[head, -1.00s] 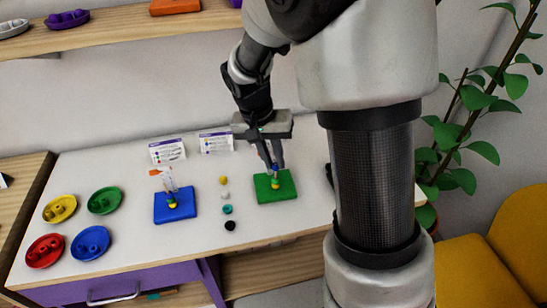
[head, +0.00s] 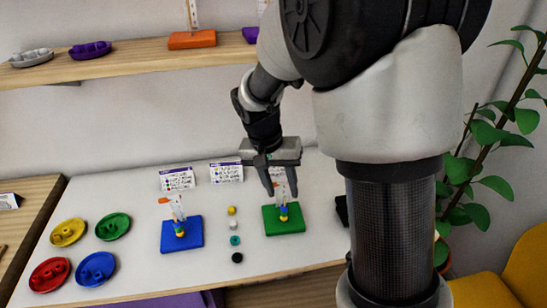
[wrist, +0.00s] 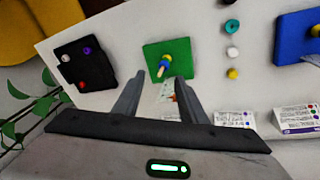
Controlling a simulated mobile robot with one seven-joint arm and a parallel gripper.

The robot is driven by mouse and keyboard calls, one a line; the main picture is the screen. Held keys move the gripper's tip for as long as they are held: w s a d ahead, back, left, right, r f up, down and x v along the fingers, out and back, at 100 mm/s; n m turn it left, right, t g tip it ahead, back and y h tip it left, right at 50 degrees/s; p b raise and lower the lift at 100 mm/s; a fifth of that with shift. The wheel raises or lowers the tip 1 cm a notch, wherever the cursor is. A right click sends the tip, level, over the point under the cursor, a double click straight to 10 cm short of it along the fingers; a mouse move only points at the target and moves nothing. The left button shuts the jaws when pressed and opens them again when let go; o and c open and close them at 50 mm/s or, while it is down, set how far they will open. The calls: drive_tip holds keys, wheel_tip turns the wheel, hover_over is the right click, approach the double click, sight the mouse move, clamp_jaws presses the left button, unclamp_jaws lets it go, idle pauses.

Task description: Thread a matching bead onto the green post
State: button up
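The green board (head: 270,226) lies on the white table, with an upright post at its middle. A blue bead (head: 284,209) sits on the post above a yellow bead (head: 283,218). In the wrist view the green board (wrist: 183,49) shows a blue bead (wrist: 164,62) and a pale post tip (wrist: 160,72) toward my fingers. My gripper (head: 281,194) is open and empty just above the post, with its fingers apart; they also show spread in the wrist view (wrist: 158,77). Loose yellow (head: 232,211), white (head: 234,225), teal (head: 235,240) and black (head: 237,258) beads lie left of the board.
A blue board (head: 191,240) with a beaded post stands left of the loose beads. Red (head: 50,275), blue (head: 96,269), yellow (head: 67,232) and green (head: 113,226) dishes are at far left. A black board (wrist: 100,70) with beads lies beyond the green one. Printed cards (head: 177,178) stand behind.

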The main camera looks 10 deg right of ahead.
drive_tip(key=p+v, duration=0.1)
drive_tip(key=v, duration=1.4)
drive_tip(key=shift+r+p, duration=0.2)
drive_tip(key=shift+p, duration=0.1)
